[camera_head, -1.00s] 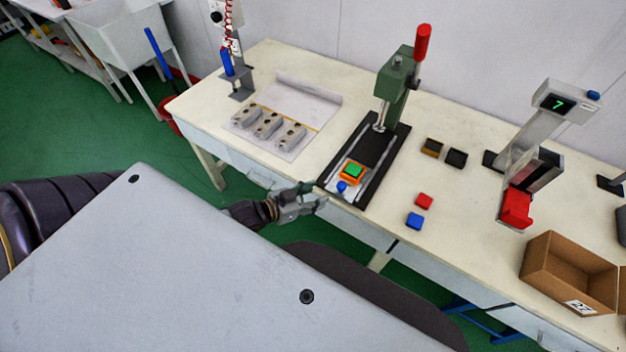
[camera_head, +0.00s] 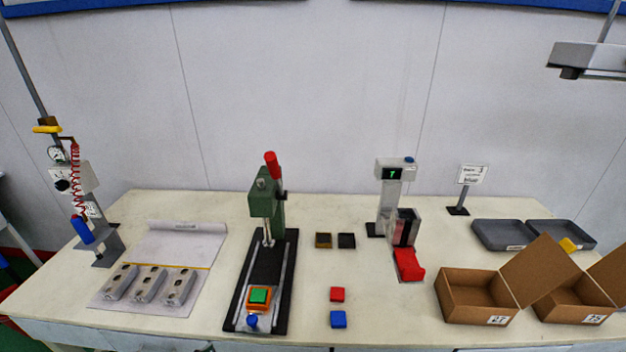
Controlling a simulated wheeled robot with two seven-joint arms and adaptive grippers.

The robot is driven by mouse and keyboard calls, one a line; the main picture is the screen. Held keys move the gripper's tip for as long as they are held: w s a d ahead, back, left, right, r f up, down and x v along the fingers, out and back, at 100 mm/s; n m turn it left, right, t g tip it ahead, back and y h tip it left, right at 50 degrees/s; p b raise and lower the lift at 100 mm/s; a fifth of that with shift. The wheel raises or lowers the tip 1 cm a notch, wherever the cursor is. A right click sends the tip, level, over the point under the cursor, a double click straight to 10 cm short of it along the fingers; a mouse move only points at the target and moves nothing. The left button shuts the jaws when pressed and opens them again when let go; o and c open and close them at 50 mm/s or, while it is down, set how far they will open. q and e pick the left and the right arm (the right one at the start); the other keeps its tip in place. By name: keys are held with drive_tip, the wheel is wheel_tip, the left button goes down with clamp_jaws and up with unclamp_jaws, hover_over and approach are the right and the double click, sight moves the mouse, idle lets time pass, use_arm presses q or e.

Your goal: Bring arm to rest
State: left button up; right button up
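Neither of my grippers can be made out in the head view. A tiny dark sliver shows at the bottom edge, left of the press, too small to identify. The green hand press (camera_head: 265,205) with its red handle stands on a black base plate (camera_head: 284,262). An orange block with a green top (camera_head: 260,297) sits at the front of that plate, with a blue knob (camera_head: 252,320) before it. Three grey mould pieces (camera_head: 150,284) lie in a row on a pale sheet (camera_head: 184,246) at the left.
On the table (camera_head: 374,292) are a red block (camera_head: 337,294), a blue block (camera_head: 338,319) and two small dark blocks (camera_head: 323,240). A display stand (camera_head: 391,190) with a red part (camera_head: 408,265) is right of centre. Open cardboard boxes (camera_head: 463,298) and grey trays (camera_head: 500,235) are farther right.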

use_arm(q)
drive_tip(key=s+a+f+g+y, duration=0.2)
drive_tip(key=s+a+f, duration=0.6)
drive_tip(key=f, duration=0.4)
drive_tip(key=s+a+f+g+y, duration=0.3)
drive_tip(key=s+a+f, duration=0.55)
drive_tip(key=f, duration=0.35)
drive_tip(key=s+a+f+n+g+y, duration=0.1)
drive_tip(key=s+a+f+g, duration=0.2)
drive_tip(key=s+f, duration=0.6)
drive_tip(key=s+a+f+n+g, duration=0.15)
drive_tip(key=s+f, duration=0.45)
drive_tip(key=s, duration=0.8)
drive_tip(key=s+d+f+g, duration=0.3)
drive_tip(key=s+d+f, duration=0.3)
drive_tip(key=d, duration=0.5)
drive_tip(key=w+d+f+n+t+h, duration=0.1)
drive_tip(key=w+d+t, duration=0.1)
drive_tip(key=w+d, duration=0.8)
drive_tip(key=w, duration=0.4)
drive_tip(key=shift+h, duration=0.3)
